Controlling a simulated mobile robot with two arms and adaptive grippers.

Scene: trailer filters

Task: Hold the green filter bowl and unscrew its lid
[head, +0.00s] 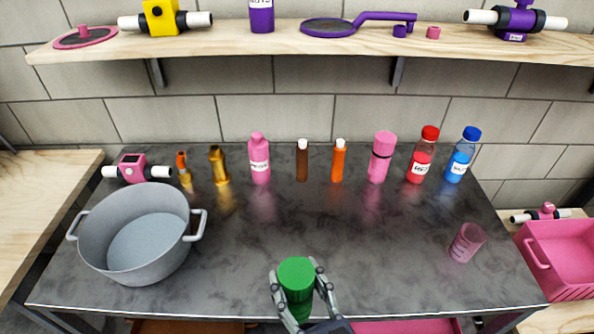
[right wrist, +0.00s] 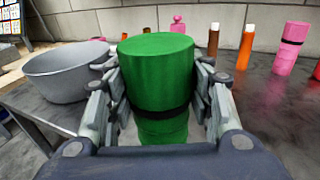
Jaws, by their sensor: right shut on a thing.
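The green filter bowl (head: 297,306) stands upright with its green lid (head: 296,272) on top, at the front edge of the dark table. A dark band shows between lid and bowl in the right wrist view, where the lid (right wrist: 156,70) is above and the bowl (right wrist: 162,128) below. My right gripper (head: 304,285) is shut on the green filter, one finger on each side near the band. In the right wrist view the right gripper (right wrist: 160,100) flanks it left and right. The bowl's lower part is partly hidden. My left gripper is not in view.
A large grey pot (head: 140,240) stands on the left of the table (head: 350,235). Several bottles, such as a red one (head: 421,158), line the back. A pink beaker (head: 466,243) and pink crate (head: 565,260) are at right. The table's middle is clear.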

